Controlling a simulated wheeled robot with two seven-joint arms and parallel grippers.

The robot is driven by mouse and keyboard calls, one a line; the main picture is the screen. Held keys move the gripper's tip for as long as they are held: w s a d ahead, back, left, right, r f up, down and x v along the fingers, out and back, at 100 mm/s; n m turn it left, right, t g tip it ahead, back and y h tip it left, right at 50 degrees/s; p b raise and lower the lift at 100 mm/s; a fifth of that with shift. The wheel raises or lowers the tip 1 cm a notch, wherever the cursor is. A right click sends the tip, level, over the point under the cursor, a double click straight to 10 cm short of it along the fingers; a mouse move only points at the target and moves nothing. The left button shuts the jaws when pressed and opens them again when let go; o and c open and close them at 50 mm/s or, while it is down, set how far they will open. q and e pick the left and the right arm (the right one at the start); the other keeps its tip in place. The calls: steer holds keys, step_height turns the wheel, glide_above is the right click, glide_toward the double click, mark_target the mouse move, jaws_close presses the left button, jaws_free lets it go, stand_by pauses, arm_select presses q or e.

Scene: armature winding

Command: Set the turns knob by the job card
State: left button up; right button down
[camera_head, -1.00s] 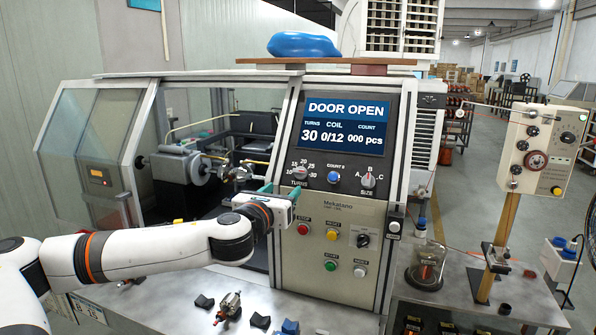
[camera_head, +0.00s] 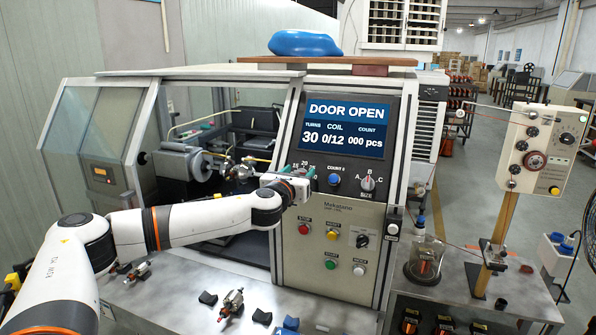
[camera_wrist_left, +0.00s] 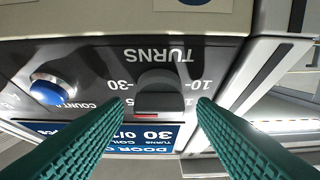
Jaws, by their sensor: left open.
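The turns knob (camera_wrist_left: 158,92) is dark with a short red mark and sits on the grey panel, seen upside down in the wrist view. Its scale shows 10 and 30 on opposite sides. My left gripper (camera_wrist_left: 160,104) is open, its green fingers on either side of the knob with visible gaps. In the head view the left gripper (camera_head: 301,184) covers most of the knob. The display (camera_head: 346,127) reads DOOR OPEN, turns 30, coil 0/12, count 000 pcs. I cannot make out a job card. My right gripper is not in view.
The blue count button (camera_head: 333,180) and size knob (camera_head: 368,183) are right of the turns knob. Stop, reset and start buttons sit below. The winding bay (camera_head: 215,165) stands open at left. Small parts (camera_head: 231,302) lie on the metal bench in front.

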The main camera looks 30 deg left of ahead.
arm_select(q)
steer(key=c, duration=1)
